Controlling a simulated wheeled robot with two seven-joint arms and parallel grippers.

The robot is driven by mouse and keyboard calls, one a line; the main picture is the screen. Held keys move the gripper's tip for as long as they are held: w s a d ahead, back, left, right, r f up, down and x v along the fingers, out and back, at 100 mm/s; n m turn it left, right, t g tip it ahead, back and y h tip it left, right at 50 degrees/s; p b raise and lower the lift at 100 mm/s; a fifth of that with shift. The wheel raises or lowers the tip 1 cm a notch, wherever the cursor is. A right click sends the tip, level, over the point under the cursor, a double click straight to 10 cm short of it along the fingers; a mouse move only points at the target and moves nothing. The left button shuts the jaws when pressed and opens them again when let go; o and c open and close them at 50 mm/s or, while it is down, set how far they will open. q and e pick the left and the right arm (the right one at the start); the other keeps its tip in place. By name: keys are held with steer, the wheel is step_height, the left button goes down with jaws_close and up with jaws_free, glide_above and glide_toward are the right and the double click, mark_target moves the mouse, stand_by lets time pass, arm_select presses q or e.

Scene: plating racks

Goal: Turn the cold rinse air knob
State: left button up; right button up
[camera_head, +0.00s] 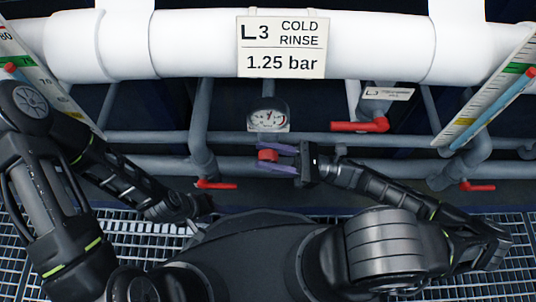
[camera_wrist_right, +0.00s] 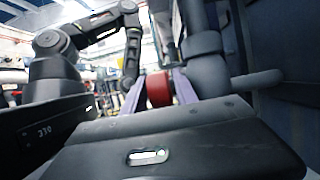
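The red knob (camera_head: 267,155) sits below a round pressure gauge (camera_head: 268,119), under the sign reading "L3 COLD RINSE 1.25 bar" (camera_head: 282,47). My right gripper (camera_head: 266,156) reaches in from the right. Its purple fingers lie above and below the knob, with little or no gap showing. In the right wrist view the red knob (camera_wrist_right: 158,88) fills the space between the two purple fingers. My left gripper (camera_head: 198,211) is low on the left, away from the knob; its fingers are dark and too small to read.
A red lever handle (camera_head: 360,126) is right of the knob. More red handles are at lower left (camera_head: 216,185) and lower right (camera_head: 477,187). A thick white pipe (camera_head: 390,40) runs above, and grey pipes (camera_head: 230,137) run behind. Metal grating (camera_head: 130,240) covers the floor.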

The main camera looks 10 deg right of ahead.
steer(key=shift+c, duration=0.5)
jaws_close()
steer(key=shift+f+y+b, duration=0.2)
steer(key=shift+y+b, duration=0.45)
steer(key=shift+y, duration=0.15)
steer(key=shift+t+y+b, duration=0.5)
steer(key=shift+y+b, duration=0.3)
steer(key=shift+y, duration=0.2)
steer(key=shift+d+r+t, duration=0.1)
steer(key=shift+r+t, duration=0.1)
steer(key=shift+t, duration=0.1)
steer(key=shift+o, duration=0.5)
jaws_free()
steer(key=shift+y, duration=0.3)
